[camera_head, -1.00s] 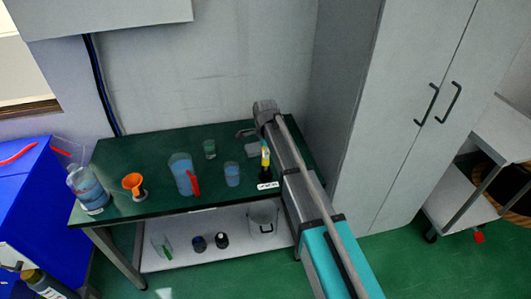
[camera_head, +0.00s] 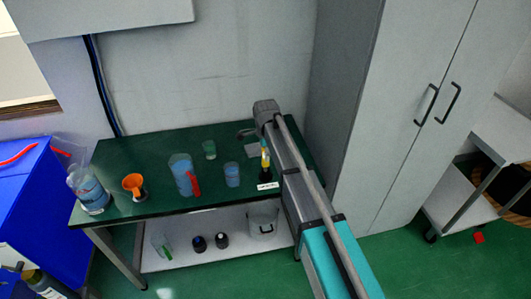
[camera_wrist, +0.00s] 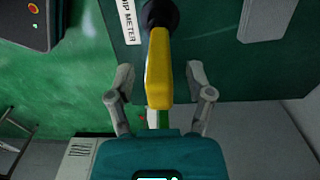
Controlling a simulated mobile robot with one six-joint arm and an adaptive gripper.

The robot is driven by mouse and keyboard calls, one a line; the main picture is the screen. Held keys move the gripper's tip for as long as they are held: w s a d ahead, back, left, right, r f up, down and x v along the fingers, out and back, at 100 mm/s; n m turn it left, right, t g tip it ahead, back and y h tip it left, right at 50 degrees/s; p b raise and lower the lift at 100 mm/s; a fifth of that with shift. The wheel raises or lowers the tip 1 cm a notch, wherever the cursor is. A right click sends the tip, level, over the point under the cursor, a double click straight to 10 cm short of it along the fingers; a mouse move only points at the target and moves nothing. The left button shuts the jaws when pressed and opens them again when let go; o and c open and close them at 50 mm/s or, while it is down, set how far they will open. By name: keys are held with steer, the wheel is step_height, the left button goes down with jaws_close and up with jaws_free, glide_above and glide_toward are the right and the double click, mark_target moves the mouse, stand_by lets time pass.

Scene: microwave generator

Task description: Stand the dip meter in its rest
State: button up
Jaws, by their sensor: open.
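The yellow dip meter (camera_wrist: 158,65) stands at a round black rest (camera_wrist: 158,14) beside a white "DIP METER" label (camera_wrist: 130,20) in the wrist view. It looks seated in the rest, though the contact is hard to make out. In the head view the dip meter (camera_head: 265,158) is upright near the bench's right end, with the label (camera_head: 268,186) in front. My gripper (camera_wrist: 160,74) is open, one finger on each side of the yellow body, with visible gaps. In the head view my arm partly hides this area.
On the green bench (camera_head: 140,155) stand a blue-filled jug (camera_head: 181,172) with a red handle, two beakers (camera_head: 232,175) (camera_head: 209,149), an orange funnel (camera_head: 133,183) and a clear bottle (camera_head: 90,190). A tall grey cabinet (camera_head: 350,120) stands close to my arm's right.

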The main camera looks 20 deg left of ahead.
step_height(320, 180, up, 15)
steer(key=p, duration=1.5)
steer(key=shift+r, duration=0.15)
stand_by(0.8)
steer(key=s+d+n, duration=0.2)
steer(key=d+n, duration=0.1)
steer(key=d, duration=0.9)
steer(key=s+d+n, duration=0.2)
steer(key=d, duration=0.9)
steer(key=s+d+n, duration=0.3)
steer(key=s+d, duration=0.3)
steer(key=d, duration=0.4)
steer(key=s+d+n+b, duration=0.1)
steer(key=s+d+n, duration=0.2)
steer(key=s+d, duration=0.3)
steer(key=d+f, duration=0.1)
steer(key=d, duration=0.3)
steer(key=shift+s+d+n, duration=0.3)
steer(key=shift+s+d, duration=0.05)
steer(key=shift+c, duration=0.7)
